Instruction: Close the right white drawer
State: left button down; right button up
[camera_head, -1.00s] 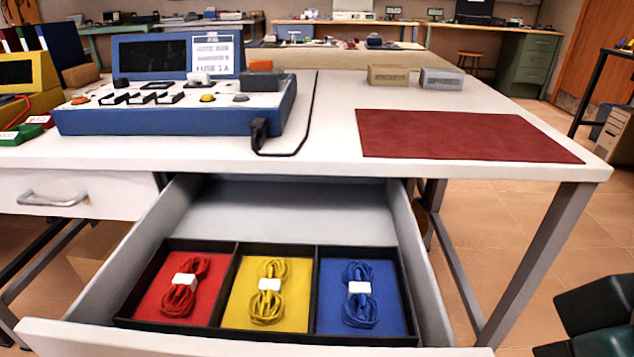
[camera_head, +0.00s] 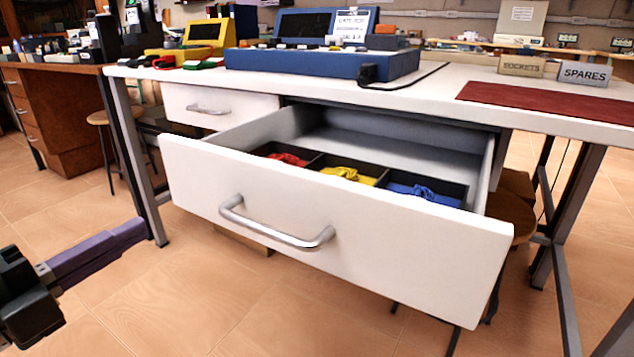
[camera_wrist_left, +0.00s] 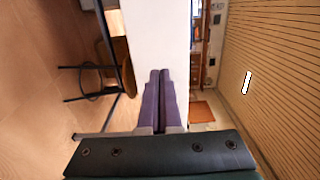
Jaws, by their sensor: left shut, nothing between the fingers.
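The right white drawer (camera_head: 330,245) is pulled well out from under the workbench, with its front facing me and a silver bar handle (camera_head: 275,228) on it. Inside it, a black divided tray (camera_head: 313,162) holds red, yellow and blue cable bundles in separate compartments. My left gripper (camera_head: 142,231) is shut and empty, low and left of the drawer front, apart from it. In the left wrist view its purple fingers (camera_wrist_left: 160,76) lie together, with a white surface (camera_wrist_left: 155,35) beyond them.
The left white drawer (camera_head: 215,105) is shut. The white bench top (camera_head: 450,88) carries a blue console (camera_head: 320,65), a red mat (camera_head: 550,102) and two labelled blocks. Grey bench legs (camera_head: 137,160) stand near my left gripper. A stool (camera_head: 510,215) is behind the drawer. Floor in front is clear.

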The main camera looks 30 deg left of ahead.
aim_at(212, 190)
pick_arm(q)
jog(key=w+b, duration=0.1)
jog(key=w, duration=0.2)
jog(key=w+b, duration=0.1)
jog(key=w, duration=0.2)
jog(key=w+d+b, duration=0.1)
jog(key=w, duration=0.2)
jog(key=shift+w, duration=0.4)
pick_arm(e)
notch_tip(212, 190, down, 3)
jog(key=shift+f, duration=0.15)
jog(key=shift+s, duration=0.1)
